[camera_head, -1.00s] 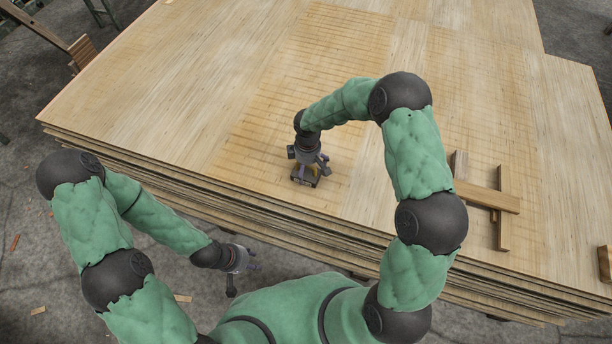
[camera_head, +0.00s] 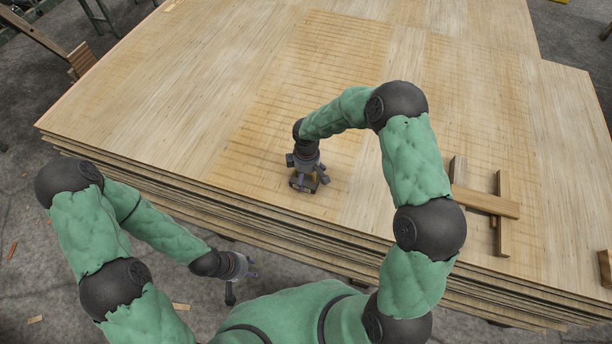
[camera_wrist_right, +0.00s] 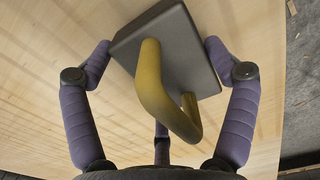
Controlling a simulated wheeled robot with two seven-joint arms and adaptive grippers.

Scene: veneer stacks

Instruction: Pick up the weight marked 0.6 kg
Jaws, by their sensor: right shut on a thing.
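The weight (camera_wrist_right: 172,62) is a dark grey block with a bent yellow handle, seen close in the right wrist view. No marking on it can be read. In the head view the weight (camera_head: 303,183) is small and partly hidden under my right gripper, at the near part of the panel stack. My right gripper (camera_head: 307,174) points down and is shut on the weight, with purple fingers on both sides of the block in the wrist view (camera_wrist_right: 160,65). I cannot tell whether the weight touches the panel. My left gripper (camera_head: 245,280) hangs off the near edge, empty, fingers spread.
The veneer stack (camera_head: 200,80) is wide and mostly bare around the weight. Joined wooden pieces (camera_head: 485,202) lie to the right, and a small block (camera_head: 604,266) sits at the right edge. Offcuts lie on the grey floor in front.

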